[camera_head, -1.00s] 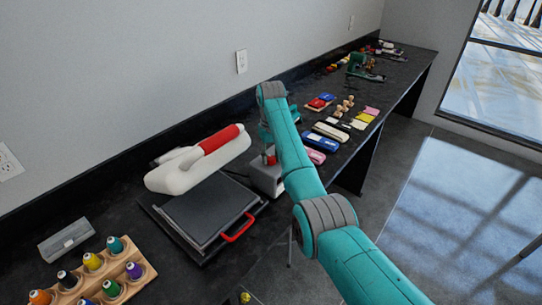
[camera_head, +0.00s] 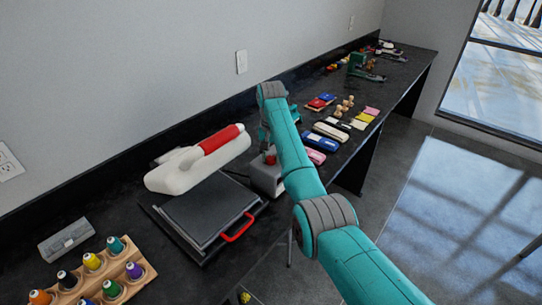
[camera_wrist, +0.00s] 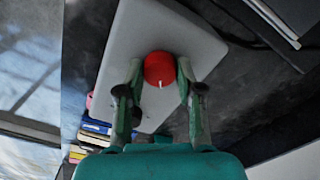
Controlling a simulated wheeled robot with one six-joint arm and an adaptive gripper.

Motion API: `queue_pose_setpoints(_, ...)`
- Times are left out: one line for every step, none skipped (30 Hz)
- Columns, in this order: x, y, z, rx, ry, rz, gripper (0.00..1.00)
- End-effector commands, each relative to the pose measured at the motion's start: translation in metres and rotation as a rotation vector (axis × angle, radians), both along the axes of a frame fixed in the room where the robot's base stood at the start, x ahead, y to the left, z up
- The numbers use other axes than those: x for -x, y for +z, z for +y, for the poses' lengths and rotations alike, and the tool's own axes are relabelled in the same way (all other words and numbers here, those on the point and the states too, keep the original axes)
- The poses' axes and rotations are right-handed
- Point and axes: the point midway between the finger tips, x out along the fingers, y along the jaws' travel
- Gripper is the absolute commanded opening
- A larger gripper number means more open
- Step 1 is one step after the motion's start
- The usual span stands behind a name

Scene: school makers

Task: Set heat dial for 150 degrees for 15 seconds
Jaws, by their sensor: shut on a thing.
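The heat dial is a round red knob (camera_wrist: 159,68) with a small white mark, on top of a grey box (camera_wrist: 125,50). In the wrist view my gripper (camera_wrist: 159,78) has one finger on each side of the knob and is shut on it. The white mark points toward my gripper's palm. In the head view the grey box (camera_head: 266,179) stands right of the heat press, with part of the red knob (camera_head: 270,158) showing beside my arm. The press has a dark flat plate (camera_head: 208,210) and a red handle (camera_head: 237,227). My arm hides my fingertips there.
A white press arm with a red grip (camera_head: 220,139) lies behind the plate. A wooden rack with several thread spools (camera_head: 75,293) stands at the front left. Several cases and small craft items (camera_head: 325,137) lie farther along the black counter.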

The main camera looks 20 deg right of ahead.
Motion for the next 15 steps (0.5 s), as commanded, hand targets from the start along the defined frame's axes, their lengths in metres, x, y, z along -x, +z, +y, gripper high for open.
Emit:
queue_pose_setpoints(0.0001,-0.0004,0.0,0.0,-0.003,0.0,0.01)
queue_pose_setpoints(0.0001,-0.0004,0.0,0.0,-0.004,0.0,0.01)
queue_pose_setpoints(0.0001,-0.0004,0.0,0.0,-0.004,0.0,0.01)
queue_pose_setpoints(0.0001,-0.0004,0.0,0.0,-0.005,0.0,0.01)
queue_pose_setpoints(0.0001,-0.0004,0.0,0.0,-0.005,0.0,0.01)
queue_pose_setpoints(0.0001,-0.0004,0.0,0.0,-0.004,0.0,0.01)
queue_pose_setpoints(0.0001,-0.0004,0.0,0.0,-0.004,0.0,0.01)
queue_pose_setpoints(0.0001,-0.0004,0.0,0.0,-0.004,0.0,0.01)
queue_pose_setpoints(0.0001,-0.0004,0.0,0.0,-0.004,0.0,0.01)
queue_pose_setpoints(0.0001,-0.0004,0.0,0.0,-0.004,0.0,0.01)
queue_pose_setpoints(0.0001,-0.0004,0.0,0.0,-0.004,0.0,0.01)
queue_pose_setpoints(0.0001,-0.0004,0.0,0.0,-0.004,0.0,0.44)
queue_pose_setpoints(0.0001,-0.0004,0.0,0.0,-0.004,0.0,0.51)
queue_pose_setpoints(0.0001,-0.0004,0.0,0.0,-0.004,0.0,0.59)
queue_pose_setpoints(0.0001,-0.0004,0.0,0.0,-0.004,0.0,0.62)
